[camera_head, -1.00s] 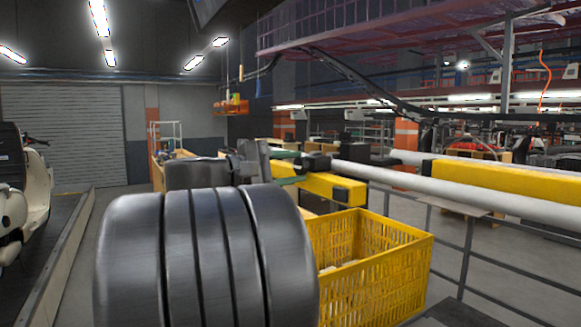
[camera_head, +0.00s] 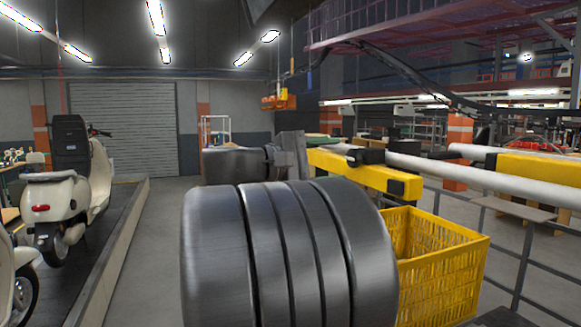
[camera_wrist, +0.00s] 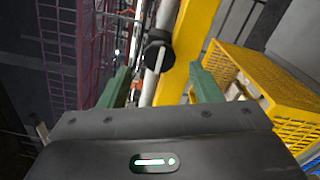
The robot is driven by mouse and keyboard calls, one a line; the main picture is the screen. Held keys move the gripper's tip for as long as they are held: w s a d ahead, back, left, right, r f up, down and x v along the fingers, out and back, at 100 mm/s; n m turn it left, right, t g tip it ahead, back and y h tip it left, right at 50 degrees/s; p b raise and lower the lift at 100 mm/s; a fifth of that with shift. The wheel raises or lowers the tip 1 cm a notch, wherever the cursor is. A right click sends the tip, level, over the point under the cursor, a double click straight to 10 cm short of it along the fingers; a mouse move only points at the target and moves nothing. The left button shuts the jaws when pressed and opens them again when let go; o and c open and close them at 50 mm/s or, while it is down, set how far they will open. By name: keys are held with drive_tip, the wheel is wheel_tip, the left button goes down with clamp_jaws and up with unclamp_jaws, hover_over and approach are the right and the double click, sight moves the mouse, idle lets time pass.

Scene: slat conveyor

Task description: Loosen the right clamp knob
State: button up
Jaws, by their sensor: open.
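In the wrist view, a black round part (camera_wrist: 154,42) with a pale bar across its front is probably a clamp knob. It sits beside the yellow beam (camera_wrist: 188,42). My gripper (camera_wrist: 160,69) has two green fingers, spread open and empty. The black part lies beyond the fingertips, in line with the gap, and seems apart from them. In the head view, the yellow beam (camera_head: 345,170) carries a black block (camera_head: 366,156) and a black end cap (camera_head: 397,187). I cannot tell which is the right clamp knob. My arm hides the gripper's fingers there.
A yellow slatted crate (camera_head: 440,280) stands below the beam at right; it also shows in the wrist view (camera_wrist: 262,95). A white pipe (camera_head: 440,171) and grey railing run along the right. Scooters (camera_head: 65,195) stand on a platform at left. Floor between is clear.

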sight(350, 159)
drive_tip(key=b+v, duration=0.2)
drive_tip(key=v, duration=0.8)
drive_tip(key=shift+a, duration=0.2)
drive_tip(key=shift+s, duration=0.1)
drive_tip(key=p+x, duration=0.3)
drive_tip(key=x, duration=1)
drive_tip(key=shift+d, duration=0.4)
